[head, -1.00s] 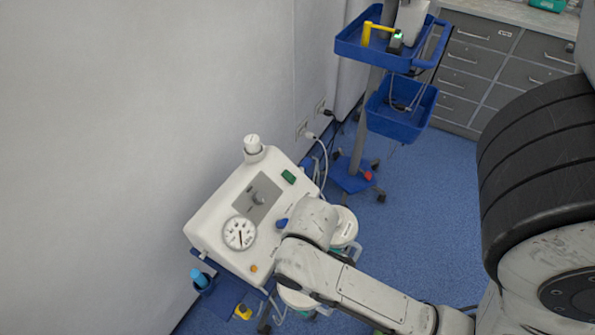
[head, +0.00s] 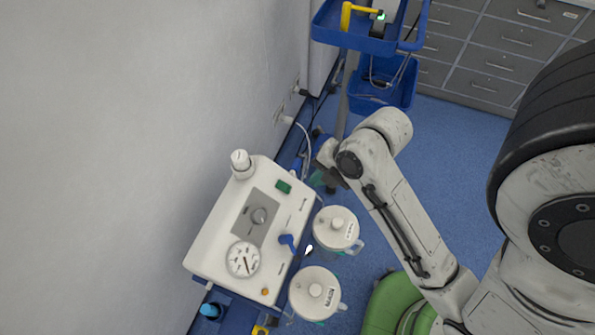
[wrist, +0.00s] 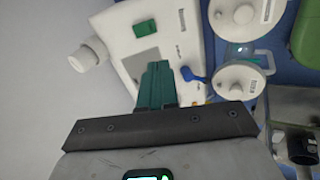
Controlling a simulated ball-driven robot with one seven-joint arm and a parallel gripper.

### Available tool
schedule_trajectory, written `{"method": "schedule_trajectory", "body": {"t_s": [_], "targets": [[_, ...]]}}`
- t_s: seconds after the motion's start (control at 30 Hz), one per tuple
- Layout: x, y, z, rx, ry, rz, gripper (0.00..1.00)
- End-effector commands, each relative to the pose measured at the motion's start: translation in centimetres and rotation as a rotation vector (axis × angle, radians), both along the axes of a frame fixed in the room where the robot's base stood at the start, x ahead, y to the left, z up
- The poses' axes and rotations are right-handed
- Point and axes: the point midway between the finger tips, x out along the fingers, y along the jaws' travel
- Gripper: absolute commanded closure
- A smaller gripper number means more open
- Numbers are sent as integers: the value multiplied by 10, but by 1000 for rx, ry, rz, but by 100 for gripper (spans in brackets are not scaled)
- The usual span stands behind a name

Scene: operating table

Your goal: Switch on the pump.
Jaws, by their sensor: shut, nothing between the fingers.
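My gripper (head: 319,179) is just right of the pump's back corner, partly hidden by my wrist. In the wrist view its teal fingers (wrist: 158,72) are shut and empty, pointing toward the pump top, with the green switch (wrist: 146,28) just beyond their tips.
Two white-lidded canisters (head: 337,226) (head: 316,292) stand against the pump's right side. A white knob (head: 241,162) rises at its back left corner. A blue trolley (head: 365,45) is behind, with cables near the wall. A green rounded object (head: 385,305) is at the bottom. Blue floor lies right.

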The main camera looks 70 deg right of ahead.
Motion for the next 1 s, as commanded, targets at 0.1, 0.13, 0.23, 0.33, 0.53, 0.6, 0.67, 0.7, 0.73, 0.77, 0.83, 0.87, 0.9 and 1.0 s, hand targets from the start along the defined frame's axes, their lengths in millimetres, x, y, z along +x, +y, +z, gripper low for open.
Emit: {"method": "schedule_trajectory", "body": {"t_s": [0.1, 0.13, 0.23, 0.33, 0.53, 0.6, 0.67, 0.7, 0.73, 0.77, 0.83, 0.87, 0.9, 1.0], "targets": [[-1, -4, 8, -40, -21, 66, 100], [-1, -5, 9, -47, -25, 77, 100], [-2, -6, 11, -62, -32, 100, 100], [-2, -7, 11, -66, -33, 107, 100], [-1, -6, 11, -65, -32, 105, 100], [-1, -6, 9, -65, -32, 105, 100], [0, -6, 6, -64, -32, 105, 100], [2, -6, 2, -63, -32, 105, 100], [3, -6, -1, -63, -32, 105, 100], [5, -6, -5, -63, -32, 104, 100], [10, -6, -15, -63, -34, 105, 100], [13, -6, -20, -63, -34, 105, 100], [15, -6, -22, -62, -30, 102, 100], [25, -5, -39, -61, -29, 104, 100]]}}
